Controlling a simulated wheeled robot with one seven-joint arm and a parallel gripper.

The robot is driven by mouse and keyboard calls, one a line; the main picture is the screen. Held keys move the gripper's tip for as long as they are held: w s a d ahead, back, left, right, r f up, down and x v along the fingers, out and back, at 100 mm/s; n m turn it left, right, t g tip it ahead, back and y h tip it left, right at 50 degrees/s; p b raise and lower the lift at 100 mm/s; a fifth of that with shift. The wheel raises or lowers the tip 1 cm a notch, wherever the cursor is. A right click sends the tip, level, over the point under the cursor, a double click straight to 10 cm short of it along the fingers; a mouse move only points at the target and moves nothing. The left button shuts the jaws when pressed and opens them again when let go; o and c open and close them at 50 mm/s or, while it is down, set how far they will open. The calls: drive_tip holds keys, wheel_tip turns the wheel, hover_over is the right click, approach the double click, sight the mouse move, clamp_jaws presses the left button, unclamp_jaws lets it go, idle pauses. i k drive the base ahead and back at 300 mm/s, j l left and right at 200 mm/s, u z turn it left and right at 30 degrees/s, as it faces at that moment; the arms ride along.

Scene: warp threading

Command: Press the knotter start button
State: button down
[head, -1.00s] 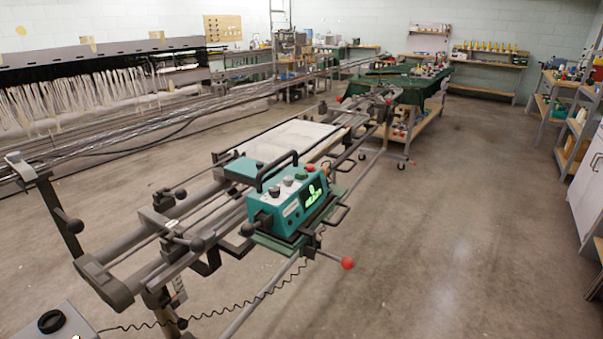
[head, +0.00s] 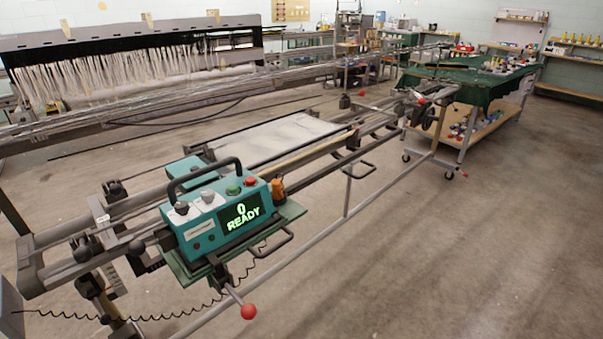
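The knotter (head: 193,238) is a teal box with a black carry handle, seated on the rails of a long frame at the left centre of the head view. Its dark display (head: 241,215) shows a green "0 READY". On its top are a green button (head: 233,189), a red button (head: 250,181) and two pale knobs to their left. The frames show no label telling which button is the start button. My gripper is not in view.
A red-ball lever (head: 248,311) sticks out at the front below the knotter. A coiled black cord hangs at lower left. A green-covered cart (head: 455,84) stands at the back right. The floor (head: 430,260) on the right is open.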

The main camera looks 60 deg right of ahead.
sight(232, 190)
drive_tip(key=k+l, duration=0.25)
drive_tip(key=l, duration=0.15)
drive_tip(key=k+l, duration=0.5)
drive_tip(key=l, duration=0.25)
drive_tip(key=j, duration=0.25)
drive_tip(key=k, duration=0.05)
